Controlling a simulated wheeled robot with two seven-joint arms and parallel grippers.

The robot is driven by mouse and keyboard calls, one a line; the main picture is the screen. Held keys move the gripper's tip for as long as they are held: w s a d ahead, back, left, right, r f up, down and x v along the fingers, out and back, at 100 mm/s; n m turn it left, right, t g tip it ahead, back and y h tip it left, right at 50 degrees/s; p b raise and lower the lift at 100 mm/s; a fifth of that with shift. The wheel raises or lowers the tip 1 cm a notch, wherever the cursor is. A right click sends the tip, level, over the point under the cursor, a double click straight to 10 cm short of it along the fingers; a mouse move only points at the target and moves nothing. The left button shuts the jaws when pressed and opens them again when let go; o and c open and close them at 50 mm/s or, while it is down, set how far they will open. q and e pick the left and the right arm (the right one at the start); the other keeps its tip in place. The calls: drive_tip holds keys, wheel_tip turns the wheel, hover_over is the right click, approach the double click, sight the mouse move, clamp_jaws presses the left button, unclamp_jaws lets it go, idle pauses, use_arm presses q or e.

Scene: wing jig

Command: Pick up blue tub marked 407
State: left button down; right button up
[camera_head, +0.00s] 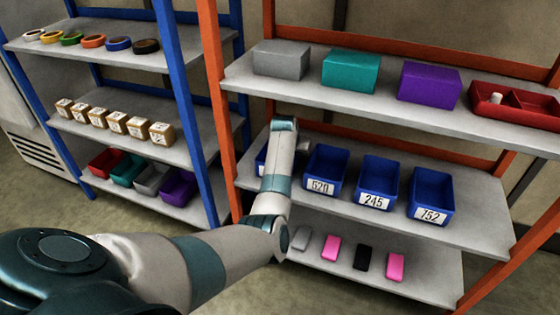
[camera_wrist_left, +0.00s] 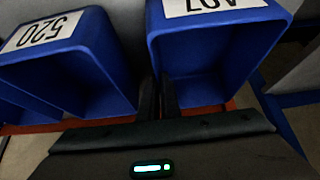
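The blue tub marked 407 (camera_wrist_left: 200,50) shows upside down at the top right of the left wrist view, its label cut by the frame edge. In the head view only a sliver of this tub (camera_head: 261,162) shows to the left of my left arm on the orange rack's middle shelf. My left gripper (camera_wrist_left: 159,97) has its two dark fingers close together, one on each side of the tub's side wall, with the wall between them. In the head view its fingertips are hidden by my own arm. My right gripper is not in view.
Tub 520 (camera_wrist_left: 70,60) is close beside the fingers. The upper shelf (camera_head: 390,108) overhangs the tubs; small items lie below.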

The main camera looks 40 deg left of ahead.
use_arm(q)
drive_tip(key=shift+r, duration=0.1)
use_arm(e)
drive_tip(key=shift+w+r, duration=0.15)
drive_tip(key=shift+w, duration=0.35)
